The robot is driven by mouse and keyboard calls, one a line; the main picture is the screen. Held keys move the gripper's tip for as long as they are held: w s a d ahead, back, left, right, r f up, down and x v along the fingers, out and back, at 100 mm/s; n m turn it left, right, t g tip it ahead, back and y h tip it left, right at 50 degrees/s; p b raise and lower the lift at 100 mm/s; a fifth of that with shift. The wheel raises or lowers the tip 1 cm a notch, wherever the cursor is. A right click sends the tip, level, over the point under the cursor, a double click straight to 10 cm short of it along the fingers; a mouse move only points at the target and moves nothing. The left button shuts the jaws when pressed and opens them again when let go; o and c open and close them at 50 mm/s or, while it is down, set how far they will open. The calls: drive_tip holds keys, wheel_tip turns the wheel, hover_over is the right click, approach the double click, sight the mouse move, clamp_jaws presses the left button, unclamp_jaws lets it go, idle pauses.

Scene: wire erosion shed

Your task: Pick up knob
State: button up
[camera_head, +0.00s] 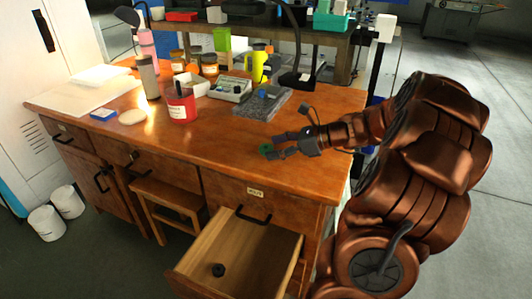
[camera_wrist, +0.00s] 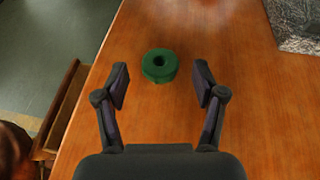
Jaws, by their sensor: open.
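A green round piece with a central hole (camera_wrist: 160,66), perhaps the knob, lies on the wooden tabletop. In the wrist view it sits between and slightly beyond the fingertips of my gripper (camera_wrist: 162,82), with clear gaps on both sides. In the head view the green piece (camera_head: 266,149) shows small at the tips of my gripper (camera_head: 274,147), near the front right of the table. My gripper is open and empty. A small black round piece (camera_head: 218,269), which could also be a knob, lies in the open drawer (camera_head: 255,254).
The wooden table (camera_head: 225,150) is clear around the green piece. A dark stone slab (camera_head: 262,104), a grey device (camera_head: 230,88) and a red jar (camera_head: 181,106) stand farther back. The open drawer juts out below the front edge. A stool (camera_head: 168,200) stands under the table.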

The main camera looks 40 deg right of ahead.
sight(270, 149)
drive_tip(key=shift+x, duration=1)
drive_tip(key=c, duration=1.2)
drive_tip(key=shift+r, duration=0.15)
drive_tip(key=shift+r+p, duration=0.5)
drive_tip(key=shift+r, duration=1.05)
drive_tip(key=shift+s+a+r, duration=0.1)
drive_tip(key=shift+s+r, duration=0.1)
drive_tip(key=shift+s, duration=0.05)
drive_tip(key=s+a, duration=0.2)
drive_tip(key=s, duration=0.2)
drive_tip(key=s+a+p, duration=0.1)
drive_tip(key=s+a, duration=0.2)
drive_tip(key=s, duration=0.2)
drive_tip(key=s+a+r, duration=0.1)
drive_tip(key=s+a, duration=0.1)
drive_tip(key=s, duration=0.2)
drive_tip(key=shift+s+a+r, duration=0.15)
drive_tip(key=shift+s, duration=0.2)
